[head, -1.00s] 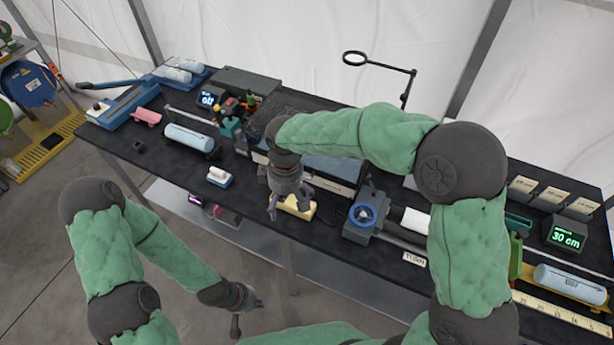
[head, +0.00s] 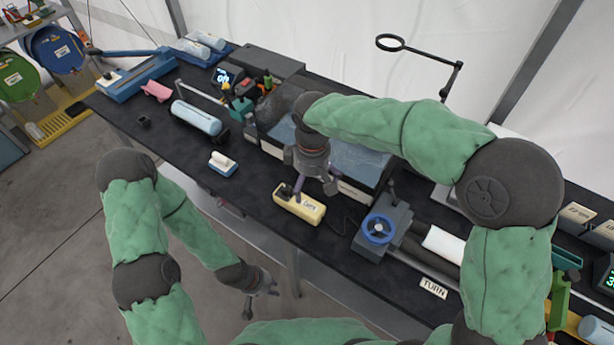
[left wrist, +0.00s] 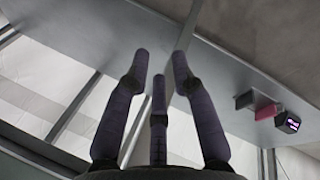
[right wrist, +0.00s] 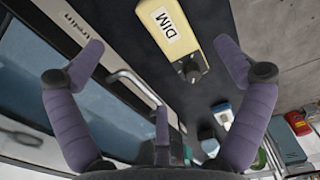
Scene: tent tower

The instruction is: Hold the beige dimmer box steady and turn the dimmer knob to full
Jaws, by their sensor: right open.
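The beige dimmer box (head: 300,206) sits near the front edge of the black table, its label facing up. In the right wrist view the box (right wrist: 150,18) reads "DIM", and its dark knob (right wrist: 192,68) sticks out at one end. The knob (head: 285,191) is at the box's left end in the head view. My right gripper (head: 314,190) is open and empty above and behind the box, its fingers apart from the knob. My left gripper (head: 262,297) hangs in front of the table, below its top. Its fingers (left wrist: 160,68) are spread and empty.
A blue handwheel (head: 378,229) on a grey block stands right of the box, with a "TURN" label (head: 433,287). A small blue-and-white switch (head: 223,163) is to the left. A grey case (head: 345,160) stands behind my right gripper. A lower shelf runs beneath the tabletop.

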